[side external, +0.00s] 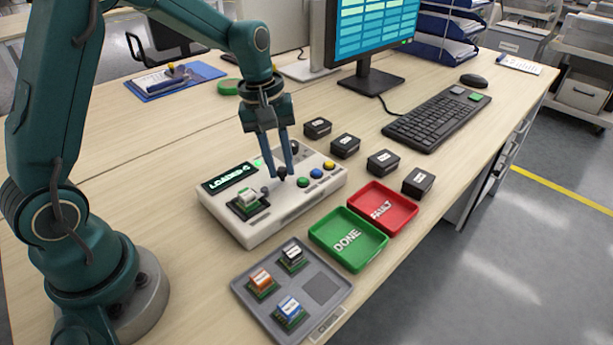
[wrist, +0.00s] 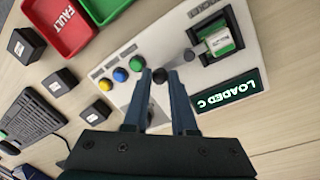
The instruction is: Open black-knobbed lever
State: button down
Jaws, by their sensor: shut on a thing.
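The white loader console (side external: 320,190) sits on the wooden table, with a lit display reading LOADED C (wrist: 228,90). My gripper (side external: 289,175) reaches down onto its top. In the wrist view my gripper (wrist: 160,75) has one finger on each side of a round black knob (wrist: 161,77) and is shut on it. The black knob also shows at the fingertips in the side view (side external: 282,173). The lever's arm below it is mostly hidden. A green-and-white module (wrist: 220,43) sits in the dark socket of the console. A smaller dark piece (wrist: 189,55) lies beside the socket.
Several coloured buttons, one of them green (side external: 303,182), sit close to my fingers. A green DONE tray (side external: 325,245), a red FAULT tray (side external: 412,222) and a grey module tray (side external: 262,312) lie in front. Several black boxes (side external: 345,146) stand behind. Another dark knob (side external: 294,146) is near the console's back.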

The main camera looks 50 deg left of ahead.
jog(key=shift+d, duration=0.1)
jog(key=m, duration=0.1)
jog(key=d+m, duration=0.1)
jog(key=m, duration=0.3)
jog(key=d+m, duration=0.1)
jog(key=shift+s+m+g+h, duration=0.3)
jog(key=shift+s+m+g, duration=0.05)
jog(key=shift+m+g, duration=0.05)
jog(key=m, duration=0.1)
jog(key=d+m, duration=0.1)
jog(key=m, duration=0.1)
jog(key=shift+s+m, duration=0.3)
jog(key=shift+s, duration=0.1)
jog(key=shift+s+d+m+g, duration=0.15)
jog(key=shift+s+m+g, duration=0.1)
jog(key=shift+m, duration=0.6)
jog(key=shift+s+d+m+g, duration=0.15)
jog(key=shift+s+m, duration=0.1)
jog(key=shift+m, duration=0.6)
jog(key=c, duration=0.7)
grip_release()
jog(key=shift+w+a+r, duration=0.1)
jog(key=shift+a+r, duration=0.1)
jog(key=shift+r, duration=1.1)
jog(key=shift+a+r, duration=0.2)
jog(key=shift+r, duration=1.05)
